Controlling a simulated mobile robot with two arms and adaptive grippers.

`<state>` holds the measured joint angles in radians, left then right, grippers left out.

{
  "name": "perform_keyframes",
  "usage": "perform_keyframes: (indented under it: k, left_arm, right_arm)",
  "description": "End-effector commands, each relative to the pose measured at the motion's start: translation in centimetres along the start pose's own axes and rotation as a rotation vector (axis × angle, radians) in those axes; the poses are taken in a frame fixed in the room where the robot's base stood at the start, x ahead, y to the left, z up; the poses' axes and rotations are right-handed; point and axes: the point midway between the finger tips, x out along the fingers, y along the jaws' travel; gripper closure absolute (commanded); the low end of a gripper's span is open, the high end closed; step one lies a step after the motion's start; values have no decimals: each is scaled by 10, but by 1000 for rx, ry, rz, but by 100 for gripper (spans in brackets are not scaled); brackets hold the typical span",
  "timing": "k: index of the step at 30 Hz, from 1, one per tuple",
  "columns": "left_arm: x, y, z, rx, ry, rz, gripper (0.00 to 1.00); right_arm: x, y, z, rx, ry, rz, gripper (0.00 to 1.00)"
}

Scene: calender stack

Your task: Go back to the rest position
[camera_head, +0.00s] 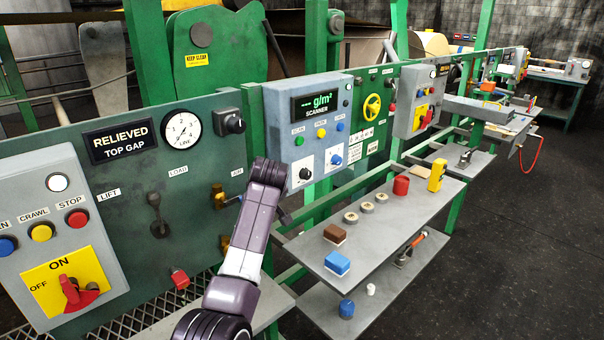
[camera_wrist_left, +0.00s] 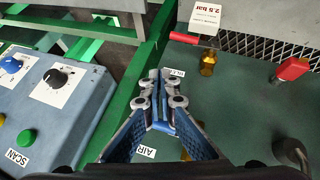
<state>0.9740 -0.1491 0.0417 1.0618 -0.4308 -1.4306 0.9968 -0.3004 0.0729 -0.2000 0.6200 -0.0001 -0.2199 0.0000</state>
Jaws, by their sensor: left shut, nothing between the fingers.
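My left arm (camera_head: 252,225) comes up from the bottom of the head view, in front of the green control panel (camera_head: 190,165). Its gripper is mostly hidden behind the arm there. In the left wrist view my left gripper (camera_wrist_left: 158,80) is shut and empty, its blue fingers together. It shows in front of the green panel, between the AIR label (camera_wrist_left: 145,151) and another small label (camera_wrist_left: 176,72). I cannot tell how far it is from the panel. My right gripper is in neither view.
The scanner box (camera_head: 306,100) with knobs is right of my arm. A brass valve (camera_wrist_left: 207,62) with a red handle and a red knob (camera_wrist_left: 291,69) stick out from the panel. A grey shelf (camera_head: 370,235) holds small items. The dark floor at right is clear.

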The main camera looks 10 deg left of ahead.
Motion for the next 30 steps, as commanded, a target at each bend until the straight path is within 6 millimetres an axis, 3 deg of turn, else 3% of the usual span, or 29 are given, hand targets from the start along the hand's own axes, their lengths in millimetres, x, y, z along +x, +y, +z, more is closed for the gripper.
perform_keyframes:
  k: [5, 10, 16, 23, 30]
  left_arm:
    - [23, -41, 26, 61, -27, -22, 100]
    - [45, -109, 70, 189, -68, -39, 100]
    - [50, -191, 127, 366, -124, -44, 100]
    - [25, -279, 192, 590, -199, -23, 100]
    - [-30, -355, 253, 829, -291, 35, 100]
  right_arm:
    - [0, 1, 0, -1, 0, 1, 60]
    - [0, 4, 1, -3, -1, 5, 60]
    - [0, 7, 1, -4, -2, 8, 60]
    - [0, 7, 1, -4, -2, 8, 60]
    - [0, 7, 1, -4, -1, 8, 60]
